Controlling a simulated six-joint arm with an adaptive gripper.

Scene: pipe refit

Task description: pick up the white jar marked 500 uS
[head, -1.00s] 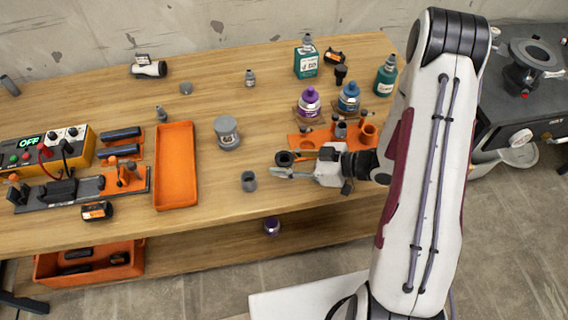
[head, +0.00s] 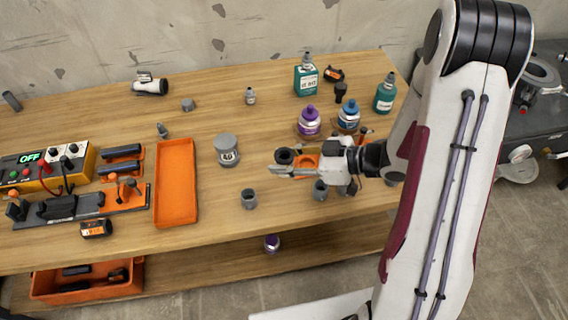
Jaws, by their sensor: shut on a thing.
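My gripper (head: 291,166) is above the right half of the bench, its fingers pointing left. It is shut beside a dark round thing (head: 284,155), which seems to be held; I cannot tell what it is. A pale jar with a grey lid (head: 227,150) stands left of the gripper, apart from it, its label too small to read. A jar with a purple cap (head: 309,121) and one with a blue cap (head: 348,115) stand behind the gripper. I cannot make out a 500 uS mark on any of them.
Grey cups stand in front of the gripper (head: 320,191) and to its left (head: 249,199). An orange tray (head: 175,185) lies further left. Teal bottles (head: 306,76) (head: 385,94) stand at the back. An orange rack (head: 306,166) is partly hidden behind my gripper.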

